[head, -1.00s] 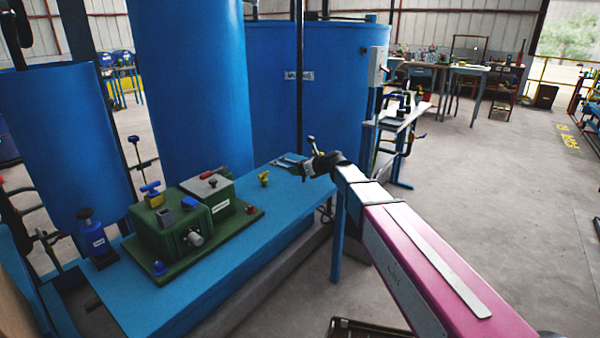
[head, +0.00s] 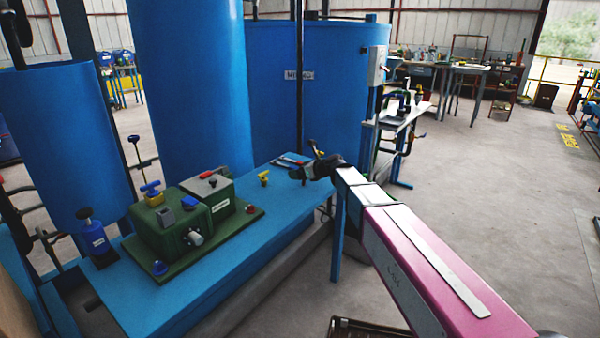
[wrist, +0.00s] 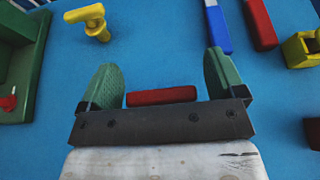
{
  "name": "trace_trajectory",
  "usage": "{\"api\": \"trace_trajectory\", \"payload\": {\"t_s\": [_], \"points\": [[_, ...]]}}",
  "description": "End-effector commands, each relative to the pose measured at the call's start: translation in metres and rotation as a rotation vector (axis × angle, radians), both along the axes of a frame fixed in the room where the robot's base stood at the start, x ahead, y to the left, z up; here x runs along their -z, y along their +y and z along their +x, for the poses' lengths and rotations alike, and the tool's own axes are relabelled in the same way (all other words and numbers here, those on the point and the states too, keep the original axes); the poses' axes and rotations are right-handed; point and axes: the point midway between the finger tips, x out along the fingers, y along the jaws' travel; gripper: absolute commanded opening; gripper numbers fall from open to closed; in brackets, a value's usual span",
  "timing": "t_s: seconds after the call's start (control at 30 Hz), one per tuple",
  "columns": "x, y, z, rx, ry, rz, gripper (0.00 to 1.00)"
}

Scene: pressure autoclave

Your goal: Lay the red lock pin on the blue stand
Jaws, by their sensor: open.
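A short red bar, which looks like the red lock pin (wrist: 161,96), shows in the wrist view between the two green fingers of my gripper (wrist: 160,88). The fingers are open, with a gap at each end of the bar. The bar appears to lie on the blue top; its lower edge is partly hidden by the gripper's dark crossbar. The blue stand (head: 215,272) is the long blue bench in the head view, and its top also fills the wrist view (wrist: 150,40). My gripper (head: 297,174) is low over its far right end in the head view, where the bar is hidden.
A green housing (head: 160,235) on a green base stands left of my gripper. A yellow T-shaped knob (head: 263,178) stands between them. Blue (wrist: 217,27) and red (wrist: 260,24) pieces lie beyond the fingers. A yellow object (wrist: 302,48) is at right. Blue tanks (head: 185,90) rise behind.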

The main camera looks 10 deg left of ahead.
Motion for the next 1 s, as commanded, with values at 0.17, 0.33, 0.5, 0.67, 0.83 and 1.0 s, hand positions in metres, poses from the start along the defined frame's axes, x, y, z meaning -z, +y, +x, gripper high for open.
{"api": "trace_trajectory", "payload": {"t_s": [0.17,0.33,0.5,0.67,0.83,1.0], "points": [[-0.012,-0.026,-0.013,0.002,-0.001,0.001,0.89],[-0.025,-0.057,-0.026,0.002,-0.001,0.001,0.89],[-0.036,-0.081,-0.036,0.001,0.000,0.000,0.89],[-0.043,-0.095,-0.040,0.001,-0.001,0.001,0.89],[-0.045,-0.100,-0.042,0.000,0.000,0.000,0.89],[-0.036,-0.108,-0.045,-0.016,-0.030,-0.040,0.89]]}}
